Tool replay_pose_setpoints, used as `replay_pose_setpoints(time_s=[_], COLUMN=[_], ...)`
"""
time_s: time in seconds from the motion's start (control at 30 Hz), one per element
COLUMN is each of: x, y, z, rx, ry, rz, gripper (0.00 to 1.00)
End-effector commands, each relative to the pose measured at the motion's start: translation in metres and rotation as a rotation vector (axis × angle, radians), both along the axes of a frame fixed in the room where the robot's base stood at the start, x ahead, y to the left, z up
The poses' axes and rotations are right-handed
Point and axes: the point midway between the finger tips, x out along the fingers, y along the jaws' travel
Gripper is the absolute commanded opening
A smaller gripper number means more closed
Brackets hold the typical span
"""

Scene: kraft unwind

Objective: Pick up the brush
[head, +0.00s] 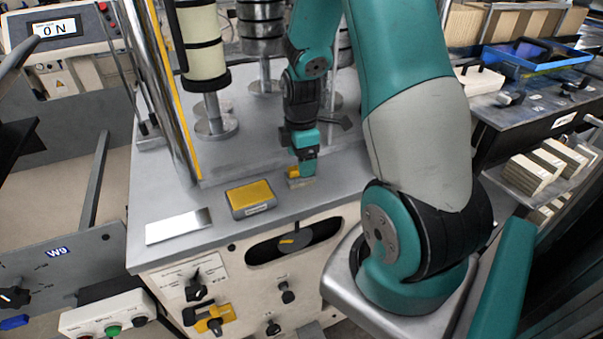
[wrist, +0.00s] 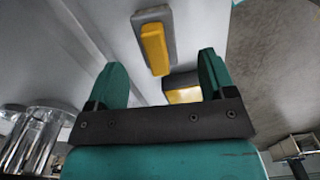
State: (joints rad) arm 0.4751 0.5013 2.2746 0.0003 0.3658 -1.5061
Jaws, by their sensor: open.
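The brush (head: 294,175), a small block with a yellow handle, lies on the grey machine top. My gripper (head: 303,163) points down just above it and partly hides it in the head view. In the wrist view the brush (wrist: 155,50) shows as a yellow handle on a grey base. There it lies beyond and between the two spread teal fingers of my gripper (wrist: 162,70). The gripper is open with nothing between its fingers. Contact with the brush cannot be made out.
A yellow-topped grey box (head: 250,197) sits near the front edge, left of the brush; it also shows in the wrist view (wrist: 183,94). A shiny metal plate (head: 178,226) lies further left. A cream roller (head: 203,50) and metal posts stand behind on the left.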

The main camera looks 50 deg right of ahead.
Motion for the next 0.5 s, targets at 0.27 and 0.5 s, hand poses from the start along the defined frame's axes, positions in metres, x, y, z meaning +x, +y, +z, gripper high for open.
replay_pose_setpoints(time_s=[0.27, 0.5], x=[0.000, 0.000], y=[-0.003, -0.004], z=[-0.025, -0.052], rx=[0.003, 0.001], ry=[0.004, 0.002], rz=[0.000, 0.001], gripper=[0.77, 0.77])
